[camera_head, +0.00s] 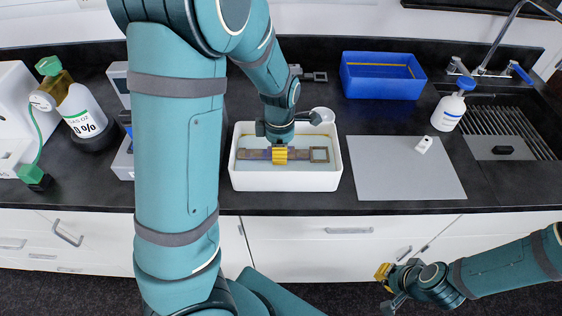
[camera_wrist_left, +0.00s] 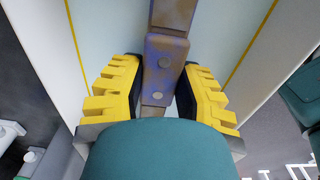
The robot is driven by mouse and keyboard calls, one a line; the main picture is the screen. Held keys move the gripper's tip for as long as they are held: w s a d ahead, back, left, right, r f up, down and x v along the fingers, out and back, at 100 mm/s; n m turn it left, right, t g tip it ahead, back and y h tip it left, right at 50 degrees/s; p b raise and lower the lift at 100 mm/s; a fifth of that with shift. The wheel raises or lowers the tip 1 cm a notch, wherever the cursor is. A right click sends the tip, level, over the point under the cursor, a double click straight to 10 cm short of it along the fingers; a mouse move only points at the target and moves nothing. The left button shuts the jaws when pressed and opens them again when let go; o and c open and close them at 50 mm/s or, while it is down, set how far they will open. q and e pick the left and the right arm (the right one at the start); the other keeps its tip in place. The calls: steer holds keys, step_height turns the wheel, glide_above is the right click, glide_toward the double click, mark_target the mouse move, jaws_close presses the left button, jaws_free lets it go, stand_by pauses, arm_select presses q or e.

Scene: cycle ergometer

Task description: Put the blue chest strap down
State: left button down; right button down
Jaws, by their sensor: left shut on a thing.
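The chest strap (camera_head: 254,154) is a flat grey-brown band with blue-purple patches and a square buckle-like end at right. My left gripper (camera_head: 280,156) points down with its yellow fingers shut on the strap's middle. The strap lies across the inside of a white tray (camera_head: 285,181); whether it touches the tray floor I cannot tell. In the left wrist view the strap (camera_wrist_left: 163,70) runs between the yellow fingers (camera_wrist_left: 160,92), and my gripper's body hides its near part. My right gripper (camera_head: 388,279) hangs in front of the counter, away from the strap; its opening is unclear.
A grey mat (camera_head: 408,181) right of the tray holds a small white object (camera_head: 424,144). A blue bin (camera_head: 383,75) stands behind. A white bottle (camera_head: 448,111) stands by the sink (camera_head: 500,147). A gas bottle (camera_head: 82,111) and white equipment are at left.

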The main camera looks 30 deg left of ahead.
arm_select(q)
steer(key=shift+w+f+b, duration=0.1)
steer(key=shift+f+b, duration=0.5)
steer(key=shift+f, duration=1.4)
steer(key=shift+f, duration=0.15)
steer(key=c, duration=0.7)
jaws_free()
steer(key=shift+c, duration=0.2)
step_height(320, 180, up, 12)
steer(key=p, duration=0.4)
steer(key=shift+r, duration=0.2)
